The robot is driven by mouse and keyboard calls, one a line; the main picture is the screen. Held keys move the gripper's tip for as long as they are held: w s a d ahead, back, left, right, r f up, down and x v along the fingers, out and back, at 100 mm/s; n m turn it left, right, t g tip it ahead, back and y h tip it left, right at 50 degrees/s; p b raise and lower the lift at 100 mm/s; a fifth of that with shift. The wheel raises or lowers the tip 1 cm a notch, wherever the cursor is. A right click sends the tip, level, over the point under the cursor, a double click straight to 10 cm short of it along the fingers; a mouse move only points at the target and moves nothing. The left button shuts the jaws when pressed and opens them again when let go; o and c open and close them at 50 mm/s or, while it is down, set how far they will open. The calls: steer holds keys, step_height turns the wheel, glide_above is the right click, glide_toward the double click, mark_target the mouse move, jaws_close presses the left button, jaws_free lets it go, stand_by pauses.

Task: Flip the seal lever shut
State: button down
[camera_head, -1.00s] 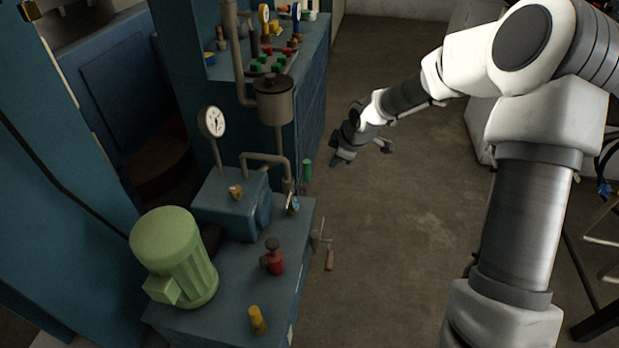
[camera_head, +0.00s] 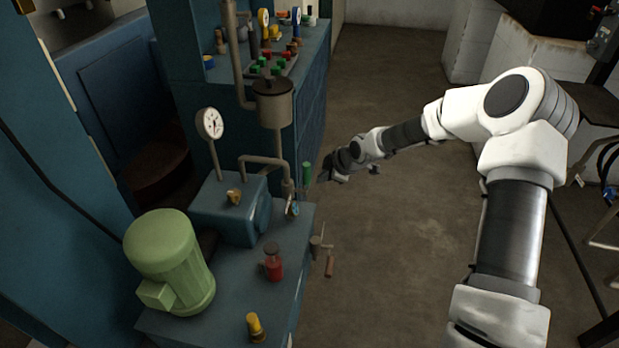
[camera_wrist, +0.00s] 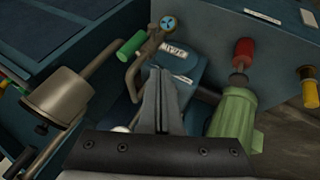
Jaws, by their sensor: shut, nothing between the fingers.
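A green-handled lever (camera_head: 307,173) stands upright by the bent pipe at the far right edge of the blue pump bench. In the wrist view its green handle (camera_wrist: 130,43) lies up and left of my fingers. No readable label shows which one is the seal lever. My gripper (camera_head: 325,178) is just right of the green handle in the head view; I cannot tell whether they touch. In the wrist view my gripper (camera_wrist: 157,75) is shut and empty, its fingers pointing toward the labelled blue box (camera_wrist: 185,70).
A dial gauge (camera_head: 210,122), a bent pipe (camera_head: 262,158), a grey pot (camera_head: 273,102) and a green motor (camera_head: 170,255) crowd the bench. A red knob (camera_head: 273,262) and a yellow knob (camera_head: 255,326) stand near its front. The floor (camera_head: 400,250) to the right is clear.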

steer(key=b, duration=0.2)
glide_toward(309, 182)
steer(key=s+a+f, duration=0.2)
steer(key=a+f, duration=0.1)
steer(key=a, duration=0.1)
steer(key=shift+w+d+f+b, duration=0.1)
steer(key=shift+w+b, duration=0.15)
steer(key=shift+w, duration=0.75)
steer(key=shift+w+d+f+b, duration=0.1)
steer(key=shift+w+b, duration=0.1)
steer(key=shift+w, duration=0.75)
steer(key=shift+r, duration=0.1)
steer(key=shift+w, duration=0.1)
steer(key=shift+w+r+g, duration=0.1)
steer(key=shift+w+g, duration=0.05)
steer(key=shift+g, duration=0.15)
